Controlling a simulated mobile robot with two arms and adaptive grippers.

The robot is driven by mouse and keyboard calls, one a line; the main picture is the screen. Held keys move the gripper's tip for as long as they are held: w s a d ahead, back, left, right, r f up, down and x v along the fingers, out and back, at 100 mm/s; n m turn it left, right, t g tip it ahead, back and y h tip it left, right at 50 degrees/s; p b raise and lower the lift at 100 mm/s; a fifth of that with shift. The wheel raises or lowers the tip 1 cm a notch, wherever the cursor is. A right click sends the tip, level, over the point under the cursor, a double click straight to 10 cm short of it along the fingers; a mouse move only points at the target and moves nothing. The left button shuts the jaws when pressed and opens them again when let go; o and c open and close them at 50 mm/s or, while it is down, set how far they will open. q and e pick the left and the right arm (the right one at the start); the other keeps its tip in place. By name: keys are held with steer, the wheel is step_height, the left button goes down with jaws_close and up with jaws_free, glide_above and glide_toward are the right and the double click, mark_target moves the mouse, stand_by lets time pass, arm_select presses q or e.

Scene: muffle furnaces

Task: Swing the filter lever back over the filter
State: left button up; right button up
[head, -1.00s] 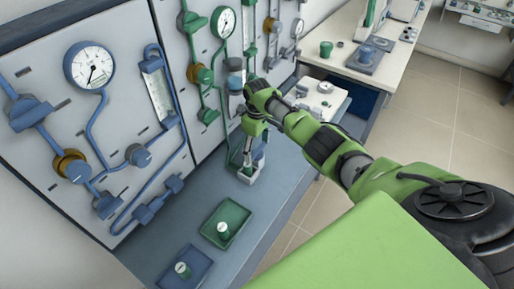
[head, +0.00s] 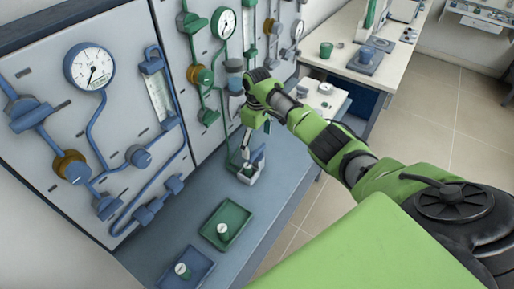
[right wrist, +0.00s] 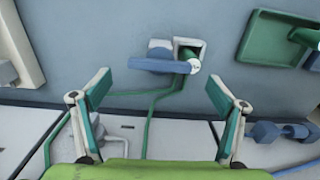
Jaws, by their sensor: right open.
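My right gripper (head: 252,154) is open, above the bench close to the wall panel. In the right wrist view its two fingers (right wrist: 158,92) are spread wide with nothing between the tips. Ahead of them is a blue bar (right wrist: 158,65), which looks like the filter lever, lying crosswise. A blue block (right wrist: 160,47) sits just behind the bar; I cannot tell if it is the filter. The bar's right end is near a white-topped green container (right wrist: 193,65) in a small pale tray (right wrist: 196,44). In the head view this spot is partly hidden by the gripper. My left gripper is not in view.
A green tray (head: 240,216) and a blue tray (head: 200,262) stand on the bench, each with a small container. The panel carries gauges (head: 90,67), valves and pipes beside the gripper. Green tubes (right wrist: 150,120) run below the bar in the wrist view.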

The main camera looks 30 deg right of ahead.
mark_target(257, 151)
step_height(257, 151, up, 8)
stand_by(1.0)
